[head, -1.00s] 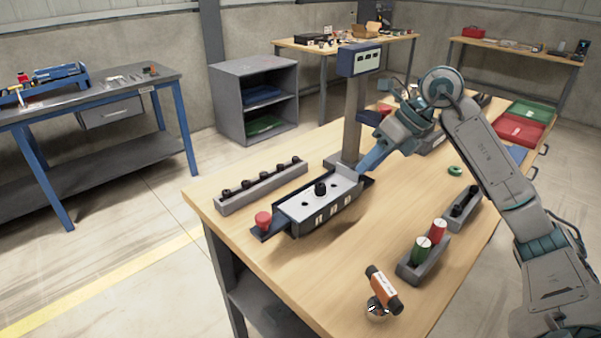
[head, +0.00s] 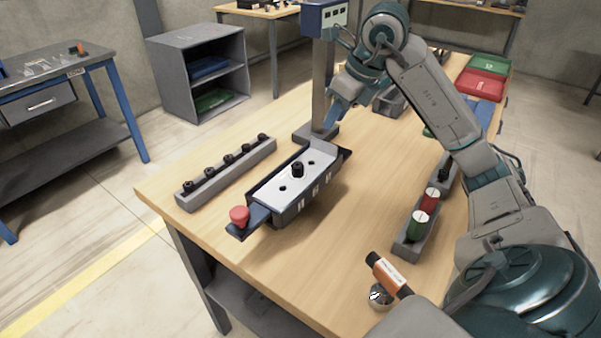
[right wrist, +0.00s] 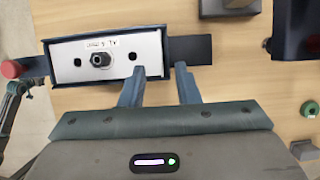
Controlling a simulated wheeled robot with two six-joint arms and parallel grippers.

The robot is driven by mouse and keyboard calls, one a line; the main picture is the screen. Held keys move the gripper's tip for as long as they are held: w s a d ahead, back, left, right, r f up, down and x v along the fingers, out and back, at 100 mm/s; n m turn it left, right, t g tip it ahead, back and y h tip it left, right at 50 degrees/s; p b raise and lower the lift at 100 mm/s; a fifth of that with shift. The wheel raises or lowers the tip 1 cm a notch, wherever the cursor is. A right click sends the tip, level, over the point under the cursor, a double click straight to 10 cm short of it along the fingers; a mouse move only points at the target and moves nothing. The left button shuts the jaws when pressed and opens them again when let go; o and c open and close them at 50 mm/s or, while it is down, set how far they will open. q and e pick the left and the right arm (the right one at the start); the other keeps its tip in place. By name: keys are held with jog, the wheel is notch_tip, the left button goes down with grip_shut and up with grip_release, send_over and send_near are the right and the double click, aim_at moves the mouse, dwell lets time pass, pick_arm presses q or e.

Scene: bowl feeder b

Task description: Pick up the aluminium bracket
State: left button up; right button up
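A pale metal plate with holes (head: 317,158), which looks like the aluminium bracket, lies in a dark fixture (head: 290,215) on the wooden table. A black knob or bolt (head: 297,170) stands at its middle. The plate also shows in the right wrist view (right wrist: 83,66), near the top left. My right gripper (head: 330,122) is beyond the fixture's far end, in front of the grey post. In the right wrist view its fingers (right wrist: 160,73) are apart with nothing held between them; the plate's right end appears beyond their tips. I cannot tell their height above it. My left gripper is not in view.
A grey post (head: 320,85) stands behind the fixture. A rail with black knobs (head: 228,170) lies left of it, a red knob (head: 239,215) at its near end. A holder with green and red cylinders (head: 408,247) and an orange tool (head: 388,271) are to the right. Bare table lies between.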

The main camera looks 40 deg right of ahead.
aim_at(321, 152)
jog(key=shift+x, duration=3.55)
jog(key=shift+s, duration=0.2)
grip_shut()
